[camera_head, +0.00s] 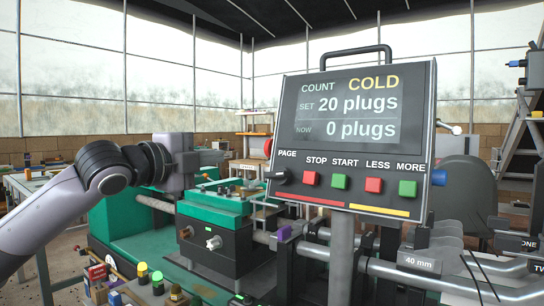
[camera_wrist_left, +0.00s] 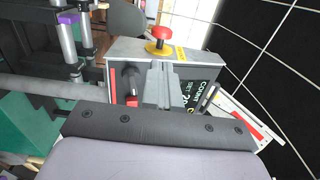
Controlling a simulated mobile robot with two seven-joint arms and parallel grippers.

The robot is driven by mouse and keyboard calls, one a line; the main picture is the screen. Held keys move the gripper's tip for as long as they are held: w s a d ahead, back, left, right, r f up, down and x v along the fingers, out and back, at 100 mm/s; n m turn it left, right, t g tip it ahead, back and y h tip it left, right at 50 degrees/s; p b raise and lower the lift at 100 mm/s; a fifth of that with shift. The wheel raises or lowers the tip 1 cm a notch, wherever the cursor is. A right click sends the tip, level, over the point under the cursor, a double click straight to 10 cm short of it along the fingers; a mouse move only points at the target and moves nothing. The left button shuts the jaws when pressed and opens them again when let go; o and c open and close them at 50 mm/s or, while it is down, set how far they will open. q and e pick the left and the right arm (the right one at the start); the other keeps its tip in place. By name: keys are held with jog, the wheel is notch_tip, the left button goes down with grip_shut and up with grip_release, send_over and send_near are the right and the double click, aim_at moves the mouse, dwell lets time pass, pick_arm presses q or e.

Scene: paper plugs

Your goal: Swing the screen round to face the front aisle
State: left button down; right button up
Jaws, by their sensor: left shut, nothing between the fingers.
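The screen (camera_head: 352,108) is a grey-framed panel on a post (camera_head: 341,255), with a black handle on top. In the head view its face is turned towards me, angled slightly, and reads COLD, 20 plugs set, 0 plugs now. My left gripper (camera_head: 204,162) is left of the screen, level with its lower part. In the left wrist view the shut, empty fingers (camera_wrist_left: 160,84) lie in front of the screen's casing (camera_wrist_left: 203,60) and partly hide its face. I cannot tell whether they touch it. My right gripper is not in view.
Below the display are a PAGE knob (camera_head: 282,176) and red and green buttons. A red mushroom button (camera_wrist_left: 160,34) sticks out of the casing. The green machine (camera_head: 215,208) stands below my left gripper; pipes (camera_head: 425,272) run at lower right.

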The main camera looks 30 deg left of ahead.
pick_arm(q)
jog(key=p, duration=0.2)
send_near(265, 151)
jog(key=w, duration=0.5)
jog(key=shift+d, duration=0.15)
jog(key=shift+w+p, duration=0.3)
jog(key=shift+w, duration=0.65)
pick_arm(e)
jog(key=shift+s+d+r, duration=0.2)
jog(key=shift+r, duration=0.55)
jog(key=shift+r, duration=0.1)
